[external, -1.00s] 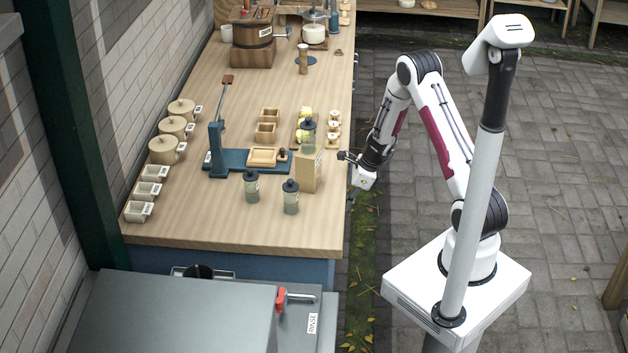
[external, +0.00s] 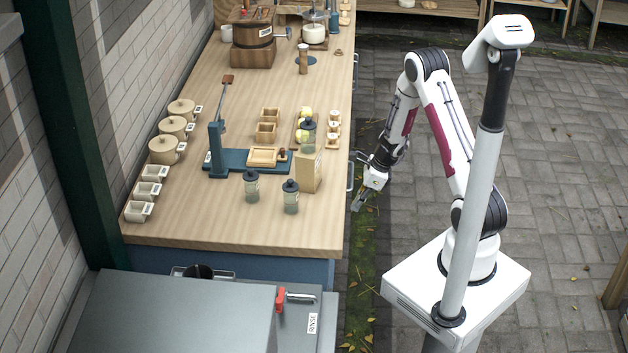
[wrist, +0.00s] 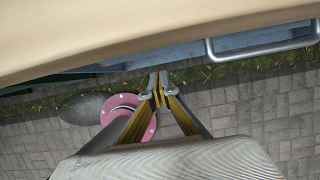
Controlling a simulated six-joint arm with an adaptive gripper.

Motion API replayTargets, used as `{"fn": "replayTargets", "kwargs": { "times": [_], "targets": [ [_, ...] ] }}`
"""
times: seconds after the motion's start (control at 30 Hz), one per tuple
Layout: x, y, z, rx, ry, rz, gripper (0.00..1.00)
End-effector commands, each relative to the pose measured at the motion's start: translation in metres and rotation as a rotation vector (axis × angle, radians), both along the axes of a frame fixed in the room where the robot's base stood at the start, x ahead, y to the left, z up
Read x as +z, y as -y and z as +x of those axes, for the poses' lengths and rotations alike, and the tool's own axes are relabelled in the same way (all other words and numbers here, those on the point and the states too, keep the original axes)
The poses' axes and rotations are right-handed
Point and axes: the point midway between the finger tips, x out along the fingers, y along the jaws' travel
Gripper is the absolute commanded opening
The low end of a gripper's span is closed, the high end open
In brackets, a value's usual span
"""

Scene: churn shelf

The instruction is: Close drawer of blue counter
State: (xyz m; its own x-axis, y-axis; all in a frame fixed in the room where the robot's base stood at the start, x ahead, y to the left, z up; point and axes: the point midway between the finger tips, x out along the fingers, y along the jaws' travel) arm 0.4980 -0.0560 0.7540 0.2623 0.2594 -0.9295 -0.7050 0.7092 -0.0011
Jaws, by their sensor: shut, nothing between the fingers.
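The blue counter (external: 290,270) has a long wooden top and blue sides. Metal handles show along its right side in the external view, one (external: 350,178) close to my gripper (external: 358,204). My gripper is shut and empty, pointing down just outside the counter's right edge, below the top. In the wrist view my closed fingertips (wrist: 159,78) are in front of the blue front (wrist: 195,52), left of a metal bar handle (wrist: 262,50). I see no contact. The wooden top hides much of the drawer front, and how far the drawer stands out is unclear.
The wooden top (external: 240,222) overhangs close to my gripper. A grey unit labelled RINSE (external: 180,310) is at the front. Paving (external: 560,170) to the right is free.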

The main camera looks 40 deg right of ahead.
Motion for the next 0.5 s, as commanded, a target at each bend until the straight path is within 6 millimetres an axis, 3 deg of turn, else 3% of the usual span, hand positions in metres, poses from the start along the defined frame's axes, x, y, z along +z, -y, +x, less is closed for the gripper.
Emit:
{"fn": "replayTargets", "kwargs": {
  "times": [0.5],
  "targets": [
    [0.042, 0.015, -0.014, -0.001, 0.001, -0.003, 0.0]
  ]
}}
